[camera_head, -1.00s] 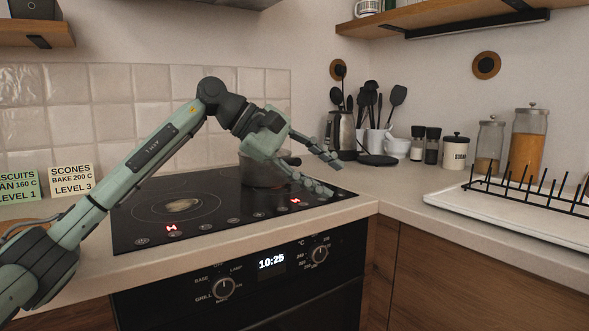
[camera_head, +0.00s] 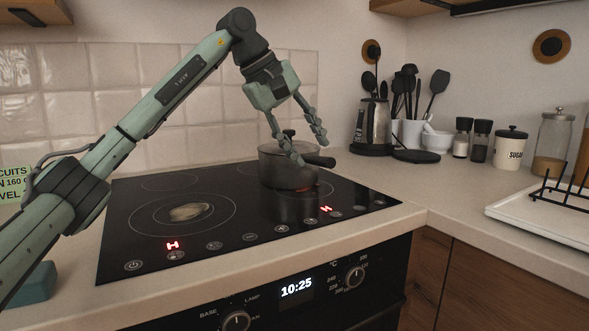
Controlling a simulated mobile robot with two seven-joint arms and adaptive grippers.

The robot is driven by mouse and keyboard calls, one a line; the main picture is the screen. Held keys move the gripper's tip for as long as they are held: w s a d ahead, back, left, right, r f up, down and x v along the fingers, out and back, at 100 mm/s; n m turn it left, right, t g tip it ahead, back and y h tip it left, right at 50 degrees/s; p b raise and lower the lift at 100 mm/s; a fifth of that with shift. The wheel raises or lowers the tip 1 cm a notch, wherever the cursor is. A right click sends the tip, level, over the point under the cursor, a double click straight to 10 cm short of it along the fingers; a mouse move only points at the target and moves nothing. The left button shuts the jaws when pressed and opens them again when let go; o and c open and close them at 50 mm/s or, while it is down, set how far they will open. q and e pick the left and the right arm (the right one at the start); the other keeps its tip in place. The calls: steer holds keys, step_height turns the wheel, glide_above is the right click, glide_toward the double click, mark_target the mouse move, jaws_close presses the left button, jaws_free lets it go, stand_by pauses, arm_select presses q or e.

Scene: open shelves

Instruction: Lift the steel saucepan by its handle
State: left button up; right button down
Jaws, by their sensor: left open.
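The steel saucepan (camera_head: 277,168) stands upright on the back right part of the black hob (camera_head: 215,240), with a lid knob showing on top. Its dark handle (camera_head: 322,161) points right. My left gripper (camera_head: 311,152) comes down from above, with its fingers open. One fingertip is in front of the pan's rim near the handle's root, the other just above the handle. Contact cannot be told. The gripper partly hides the rim and lid. My right gripper is not in view.
A kettle (camera_head: 372,127), utensils in a pot (camera_head: 408,132), a mortar (camera_head: 437,140) and jars (camera_head: 511,150) stand along the counter to the right. A black rack (camera_head: 560,190) sits on a white board. The tiled wall (camera_head: 150,140) is behind the hob.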

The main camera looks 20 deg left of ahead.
mark_target(318, 157)
arm_select(q)
steer(key=x, duration=0.5)
steer(key=shift+w+d+r, duration=0.15)
steer(key=shift+d, duration=0.05)
jaws_close()
steer(key=shift+r, duration=0.15)
